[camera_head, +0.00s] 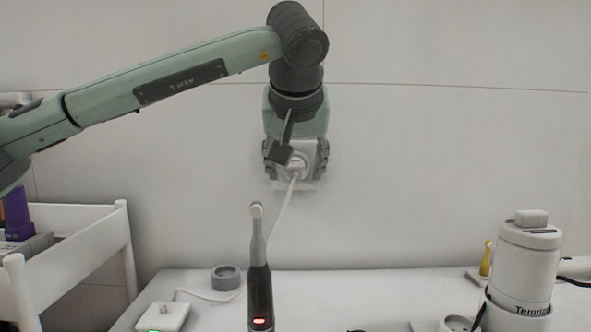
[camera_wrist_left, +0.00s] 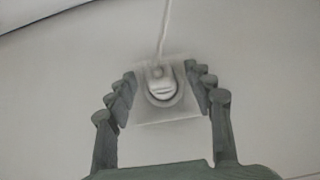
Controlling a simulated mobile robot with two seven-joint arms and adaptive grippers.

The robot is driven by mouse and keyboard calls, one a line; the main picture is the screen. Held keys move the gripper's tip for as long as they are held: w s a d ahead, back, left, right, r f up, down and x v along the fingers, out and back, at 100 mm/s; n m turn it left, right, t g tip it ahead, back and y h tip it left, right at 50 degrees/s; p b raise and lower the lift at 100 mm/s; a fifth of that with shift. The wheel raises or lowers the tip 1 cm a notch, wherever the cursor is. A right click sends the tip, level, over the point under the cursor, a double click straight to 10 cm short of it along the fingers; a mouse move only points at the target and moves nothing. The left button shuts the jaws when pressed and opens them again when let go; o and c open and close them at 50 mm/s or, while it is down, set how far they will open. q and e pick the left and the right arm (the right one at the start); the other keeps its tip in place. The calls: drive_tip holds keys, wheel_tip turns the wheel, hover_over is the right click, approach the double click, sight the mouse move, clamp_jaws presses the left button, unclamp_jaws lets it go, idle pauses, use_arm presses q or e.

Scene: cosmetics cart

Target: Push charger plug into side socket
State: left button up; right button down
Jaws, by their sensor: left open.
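The white charger plug (camera_head: 297,161) sits at the round recess of the white wall socket (camera_head: 311,184), its cord hanging down. In the left wrist view the plug (camera_wrist_left: 160,88) is inside the recess of the square socket plate (camera_wrist_left: 168,123); I cannot tell how deep it sits. My left gripper (camera_head: 296,160) is in front of the socket, with its green fingers spread on either side of the plug. In the wrist view the open fingers (camera_wrist_left: 162,88) show gaps to the plug on both sides. My right gripper is out of view.
A dark electric toothbrush (camera_head: 260,295) stands at the front of the white tabletop (camera_head: 370,290). A white charger base (camera_head: 163,317) and grey ring (camera_head: 226,277) are to its left. A white shelf cart (camera_head: 75,250) stands left; a white canister (camera_head: 527,265) stands right.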

use_arm(q)
drive_tip(key=v, duration=1.1)
idle(0.3)
